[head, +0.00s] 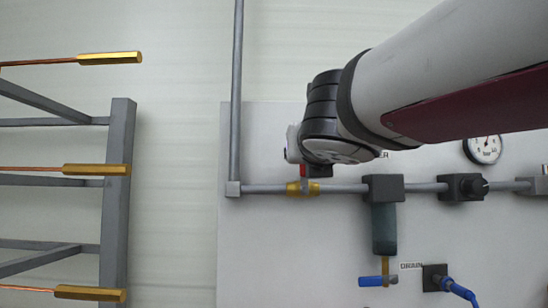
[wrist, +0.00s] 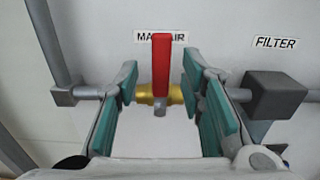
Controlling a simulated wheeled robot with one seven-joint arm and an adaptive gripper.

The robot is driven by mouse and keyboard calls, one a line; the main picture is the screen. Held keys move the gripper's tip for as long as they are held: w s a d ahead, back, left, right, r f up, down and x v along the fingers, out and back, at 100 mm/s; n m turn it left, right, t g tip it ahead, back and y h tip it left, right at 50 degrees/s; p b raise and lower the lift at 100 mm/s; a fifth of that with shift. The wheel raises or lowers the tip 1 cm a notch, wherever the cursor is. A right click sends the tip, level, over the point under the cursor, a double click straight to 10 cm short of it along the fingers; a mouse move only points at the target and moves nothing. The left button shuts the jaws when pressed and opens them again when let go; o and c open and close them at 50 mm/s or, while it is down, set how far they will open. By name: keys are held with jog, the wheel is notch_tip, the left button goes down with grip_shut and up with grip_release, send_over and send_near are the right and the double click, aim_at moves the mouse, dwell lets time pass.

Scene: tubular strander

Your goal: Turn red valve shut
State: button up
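The red valve handle (wrist: 161,65) stands upright in the wrist view, crosswise to the grey pipe, on a brass valve body (wrist: 175,94). It partly covers a label on the panel. My gripper (wrist: 159,78) is open, with one teal-padded finger on each side of the handle and a visible gap on both sides. I cannot tell how deep the handle sits between the fingers. In the head view, the brass valve body (head: 300,189) shows below my wrist, with only a bit of the red handle (head: 319,171) visible; my arm hides most of the gripper.
A dark filter block (wrist: 275,95) sits on the pipe to the right, near the right finger. A pipe elbow (head: 233,188) is at left. A blue-handled drain valve (head: 377,281) and pressure gauge (head: 484,149) are on the panel. A grey frame (head: 118,205) with brass-tipped rods stands farther left.

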jog(key=s, duration=1)
